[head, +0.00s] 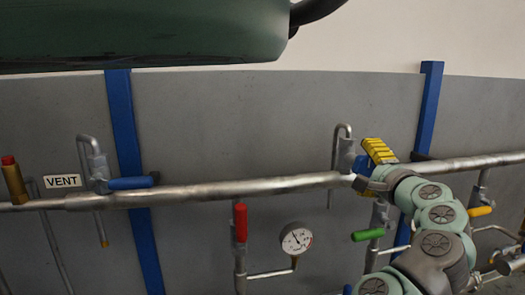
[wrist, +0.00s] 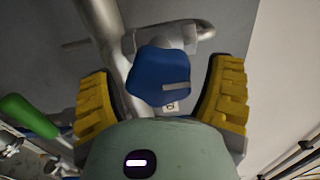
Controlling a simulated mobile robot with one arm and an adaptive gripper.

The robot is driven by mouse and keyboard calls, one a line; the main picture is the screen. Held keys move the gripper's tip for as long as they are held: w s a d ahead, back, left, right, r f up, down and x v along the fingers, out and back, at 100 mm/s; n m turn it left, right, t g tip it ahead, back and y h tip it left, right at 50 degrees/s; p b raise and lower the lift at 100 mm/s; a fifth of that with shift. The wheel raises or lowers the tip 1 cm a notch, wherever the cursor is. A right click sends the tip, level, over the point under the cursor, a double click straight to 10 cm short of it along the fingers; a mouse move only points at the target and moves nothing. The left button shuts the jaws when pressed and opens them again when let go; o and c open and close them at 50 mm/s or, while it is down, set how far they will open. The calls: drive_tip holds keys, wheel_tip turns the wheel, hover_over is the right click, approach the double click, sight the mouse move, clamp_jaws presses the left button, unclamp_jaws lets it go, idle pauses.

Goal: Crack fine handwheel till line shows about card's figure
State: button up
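The blue handwheel (wrist: 162,76) sits on pipework between the two yellow fingers of my gripper (wrist: 163,84) in the wrist view. A gap shows on each side of it, so the fingers are open around it and not gripping. In the head view my gripper (head: 379,151) is at the upper pipe, with a bit of blue (head: 362,165) beside it. A round white-faced gauge (head: 296,238) with a dark needle hangs below the pipe; its figures are too small to read. A small pale tag (wrist: 171,106) with a mark shows just below the handwheel; I cannot read it.
A long horizontal pipe (head: 230,190) crosses the wall. Handles stick out near it: red (head: 240,222), green (head: 368,235), yellow (head: 480,211) and blue (head: 130,183), the last by a VENT sign (head: 62,181). A green vessel (head: 150,35) overhangs the top left.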

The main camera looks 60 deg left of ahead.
drive_tip(key=shift+o, duration=0.6)
drive_tip(key=shift+d, duration=0.15)
drive_tip(key=v, duration=0.7)
drive_tip(key=shift+d, duration=0.1)
